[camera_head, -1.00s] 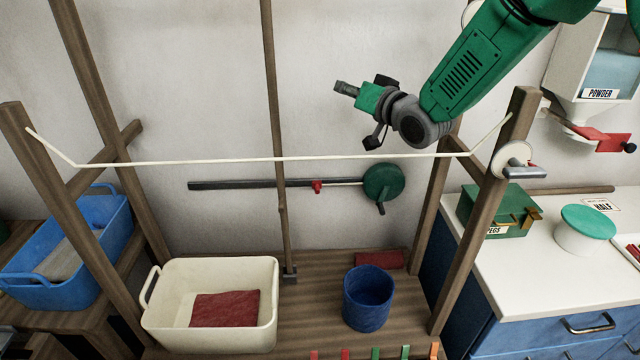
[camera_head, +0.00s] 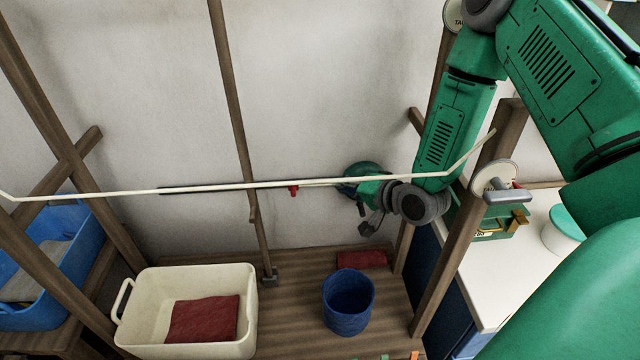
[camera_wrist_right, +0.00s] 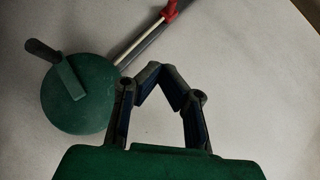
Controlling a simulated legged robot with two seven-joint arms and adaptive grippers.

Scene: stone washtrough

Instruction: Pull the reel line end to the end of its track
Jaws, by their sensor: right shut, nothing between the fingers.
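The green reel (camera_head: 354,171) is on the wall and partly hidden by my right arm. It shows whole in the right wrist view (camera_wrist_right: 75,105), with a dark crank handle. A pale line runs from it to the red line end (camera_head: 293,190) on the dark track (camera_head: 172,190). The red line end is also at the top of the wrist view (camera_wrist_right: 169,11), on the track close to the reel. My right gripper (camera_head: 368,228) is shut and empty, beside and below the reel, apart from the red end. My left gripper is not in view.
A pale cord (camera_head: 120,192) crosses in front between wooden posts (camera_head: 466,225). Below are a cream tub (camera_head: 135,325) with a red cloth, a blue bucket (camera_head: 347,318) and a red block (camera_head: 361,260). A white counter (camera_head: 520,270) stands right.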

